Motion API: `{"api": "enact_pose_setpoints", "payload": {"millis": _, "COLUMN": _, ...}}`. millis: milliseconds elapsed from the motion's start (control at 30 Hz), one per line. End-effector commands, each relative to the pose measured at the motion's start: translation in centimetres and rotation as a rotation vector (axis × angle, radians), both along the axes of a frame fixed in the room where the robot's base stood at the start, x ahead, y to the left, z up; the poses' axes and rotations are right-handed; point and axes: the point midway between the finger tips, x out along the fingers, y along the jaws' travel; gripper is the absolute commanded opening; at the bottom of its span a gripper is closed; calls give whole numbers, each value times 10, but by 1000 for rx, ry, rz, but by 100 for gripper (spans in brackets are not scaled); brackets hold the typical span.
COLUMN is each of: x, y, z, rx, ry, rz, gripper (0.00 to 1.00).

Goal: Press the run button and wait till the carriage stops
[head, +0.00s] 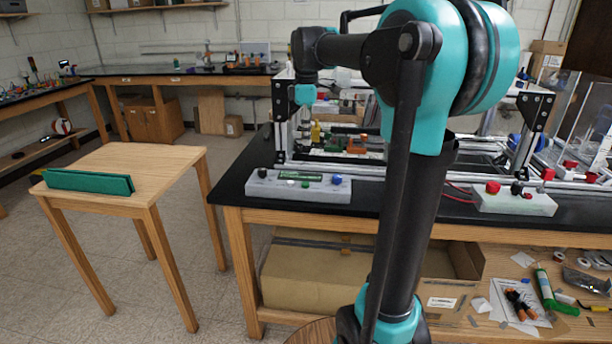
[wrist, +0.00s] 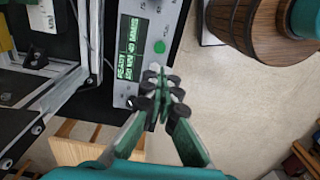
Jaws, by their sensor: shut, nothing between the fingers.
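A grey control box (head: 262,187) lies along the front edge of the black bench, with a green display, small buttons and a blue knob. In the wrist view the box (wrist: 172,22) has a lit display (wrist: 130,48) whose top line seems to read READY. A round green button (wrist: 159,47) sits beside the display. My gripper (wrist: 160,85) is shut and empty, its fingertips close to the box's edge near the green button; contact cannot be told. I cannot make out the gripper in the head view. The carriage cannot be singled out for certain in the extrusion frame (head: 281,120).
A second grey box (head: 515,203) with a red button stands at the bench's right. A wooden table (head: 125,165) with green panels (head: 88,182) stands at left. Cardboard boxes (head: 315,280) sit below the bench. Floor is clear between table and bench.

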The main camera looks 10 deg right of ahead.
Motion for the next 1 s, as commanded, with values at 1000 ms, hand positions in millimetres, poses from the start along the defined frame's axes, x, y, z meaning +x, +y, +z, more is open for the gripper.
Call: {"api": "enact_pose_setpoints", "payload": {"millis": 1000, "x": 0, "y": 0, "z": -130, "rx": 0, "ry": 0, "rz": -1, "gripper": 0}}
